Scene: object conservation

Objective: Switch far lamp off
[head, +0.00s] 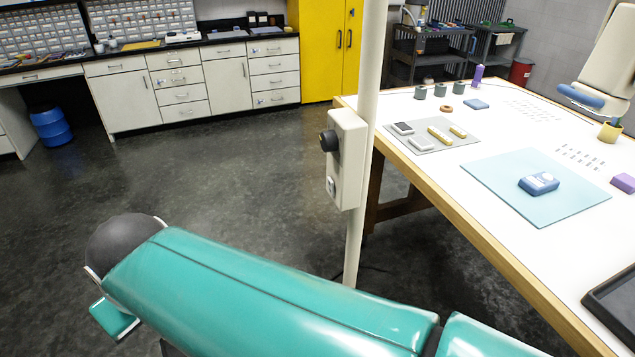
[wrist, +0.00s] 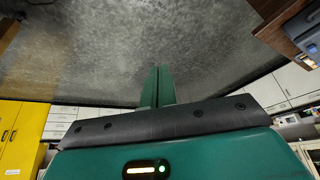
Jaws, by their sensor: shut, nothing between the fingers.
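A cream control box (head: 347,160) is fixed to a pale upright pole (head: 369,70) near the middle of the head view. It carries a round black knob (head: 328,141) and a small switch (head: 331,186) below it. No lamp head shows clearly, and I cannot tell which lamp the box belongs to. My gripper (wrist: 157,86) shows in the wrist view with its two green fingers together and empty. It points over bare floor and touches nothing. I cannot make it out in the head view.
A white worktable (head: 500,130) with a wooden edge stands right of the pole. It holds a blue mat (head: 490,185) and several small items. A cream and blue jointed object (head: 608,50) is at the upper right. Open dark floor (head: 230,165) lies left of the pole.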

